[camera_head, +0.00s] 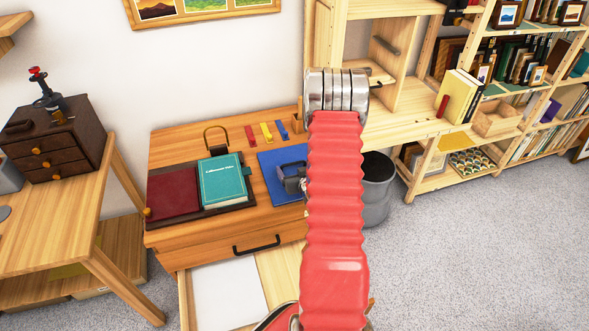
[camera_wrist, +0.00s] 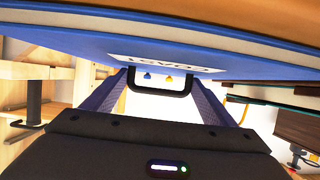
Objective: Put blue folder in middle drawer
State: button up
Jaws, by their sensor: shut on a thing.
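The blue folder (camera_head: 270,164) is at the right of the wooden desk's top, partly hidden by my red arm. My gripper (camera_head: 293,184) is at its right part, shut on it. In the wrist view, which looks upside down, the folder (camera_wrist: 90,42) runs edge-on across the top with a white label, close to the desk surface; any small gap is unclear. Below the desk's closed top drawer (camera_head: 210,256) with a black handle, a drawer (camera_head: 262,268) is pulled open with a white sheet (camera_head: 228,292) inside. Its right part is hidden behind my arm.
A teal book (camera_head: 222,181) and a dark red book (camera_head: 173,192) lie left of the folder. Small coloured tags (camera_head: 267,132) lie behind it. A grey bin (camera_head: 377,190) stands right of the desk, beside wooden shelves (camera_head: 435,130). A side table (camera_head: 60,215) is at left.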

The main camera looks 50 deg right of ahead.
jog(key=o, duration=1.4)
jog(key=shift+c, duration=0.2)
jog(key=v, duration=1.2)
